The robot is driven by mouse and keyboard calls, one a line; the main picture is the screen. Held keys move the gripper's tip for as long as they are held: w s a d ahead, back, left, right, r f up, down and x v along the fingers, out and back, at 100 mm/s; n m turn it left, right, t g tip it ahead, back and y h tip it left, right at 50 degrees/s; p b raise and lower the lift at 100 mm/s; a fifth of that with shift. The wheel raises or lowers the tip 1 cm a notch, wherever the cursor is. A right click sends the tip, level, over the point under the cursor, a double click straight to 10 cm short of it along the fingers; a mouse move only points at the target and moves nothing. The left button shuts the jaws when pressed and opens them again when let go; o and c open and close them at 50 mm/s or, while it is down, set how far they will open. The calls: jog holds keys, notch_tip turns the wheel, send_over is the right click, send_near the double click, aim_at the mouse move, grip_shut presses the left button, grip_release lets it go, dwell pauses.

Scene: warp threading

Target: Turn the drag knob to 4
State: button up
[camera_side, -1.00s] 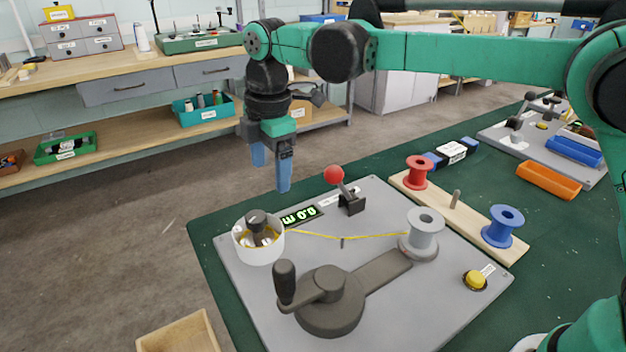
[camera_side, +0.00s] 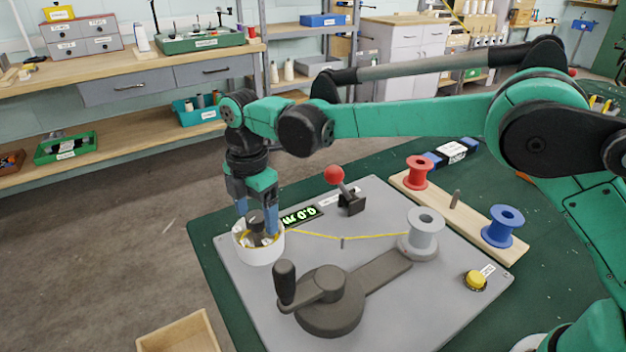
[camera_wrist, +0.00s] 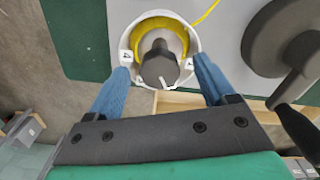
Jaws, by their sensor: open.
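The drag knob (camera_wrist: 160,66) is a dark grey knob with a white pointer line, standing in the middle of a white round cup (camera_side: 262,251) with yellow thread inside. In the wrist view the pointer line faces toward the bottom of the picture. Small white number labels sit on the cup's rim (camera_wrist: 127,57), too small to read. My gripper (camera_side: 256,228) is open and points down over the cup. Its blue fingers are on either side of the knob, with a gap on both sides in the wrist view (camera_wrist: 160,70). In the side view the knob is partly hidden.
On the grey plate (camera_side: 375,313) stand a dark crank (camera_side: 325,300), a red-balled lever (camera_side: 334,175), a grey spool (camera_side: 424,228) and a yellow button (camera_side: 475,280). A display (camera_side: 300,216) reads 0.0 m. Yellow thread (camera_side: 345,238) runs from cup to spool.

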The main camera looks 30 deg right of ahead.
grip_shut()
jog(key=shift+m, duration=0.3)
jog(key=m, duration=1.1)
jog(key=shift+m, duration=0.4)
jog(key=m, duration=1.1)
jog(key=shift+m, duration=0.3)
